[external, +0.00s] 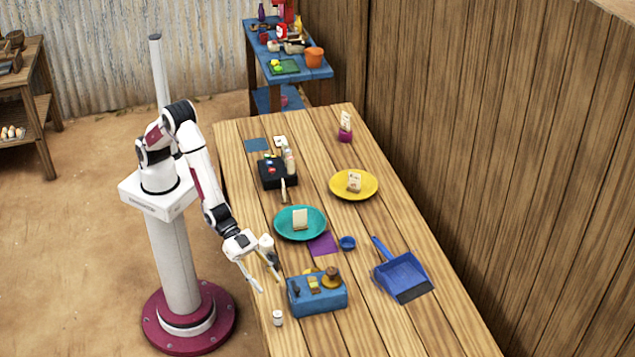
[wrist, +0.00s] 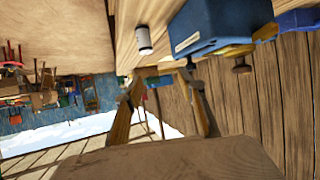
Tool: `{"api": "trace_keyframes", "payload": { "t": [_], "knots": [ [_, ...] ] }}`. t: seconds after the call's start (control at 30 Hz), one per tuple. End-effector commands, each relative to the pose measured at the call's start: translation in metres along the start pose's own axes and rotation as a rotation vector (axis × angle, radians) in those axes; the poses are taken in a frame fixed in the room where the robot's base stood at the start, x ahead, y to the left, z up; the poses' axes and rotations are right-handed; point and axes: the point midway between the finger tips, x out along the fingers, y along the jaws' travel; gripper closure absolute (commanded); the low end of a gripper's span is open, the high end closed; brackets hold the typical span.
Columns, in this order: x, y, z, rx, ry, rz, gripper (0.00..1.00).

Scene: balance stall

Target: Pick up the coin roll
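A small white cylinder with a dark end, which looks like the coin roll (external: 278,318), stands near the front edge of the wooden table, left of the blue box. It also shows in the wrist view as a pale roll (wrist: 144,40) beside the blue box. My gripper (external: 267,285) is open and empty, above the table's left edge, with the roll below it in the external view. In the wrist view my two fingers (wrist: 160,77) are spread apart, and the roll lies beyond their tips, not between them.
The blue box (external: 318,302) with several small items on top stands close to the roll's right. A teal plate (external: 283,230), purple cloth (external: 323,244), small blue bowl (external: 347,243) and blue dustpan (external: 402,272) lie farther away. Bare planks surround the roll's near side.

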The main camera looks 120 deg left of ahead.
Motion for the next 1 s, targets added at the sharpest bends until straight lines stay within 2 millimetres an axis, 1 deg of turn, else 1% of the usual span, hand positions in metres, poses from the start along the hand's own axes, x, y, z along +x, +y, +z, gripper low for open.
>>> {"api": "trace_keyframes", "payload": {
  "t": [0.03, 0.07, 0.2, 0.3, 0.43, 0.83, 1.0],
  "knots": [
    [0.008, 0.005, 0.009, 0.004, 0.006, 0.005, 0.6],
    [0.011, 0.008, 0.013, 0.006, 0.012, 0.008, 0.6],
    [0.025, 0.017, 0.026, 0.012, 0.039, 0.017, 0.6],
    [0.031, 0.022, 0.032, 0.015, 0.052, 0.021, 0.6],
    [0.034, 0.024, 0.034, 0.017, 0.062, 0.024, 0.6],
    [0.035, 0.024, 0.035, 0.017, 0.062, 0.024, 0.6],
    [0.042, 0.024, 0.035, 0.017, 0.062, 0.024, 0.6]
  ]
}}
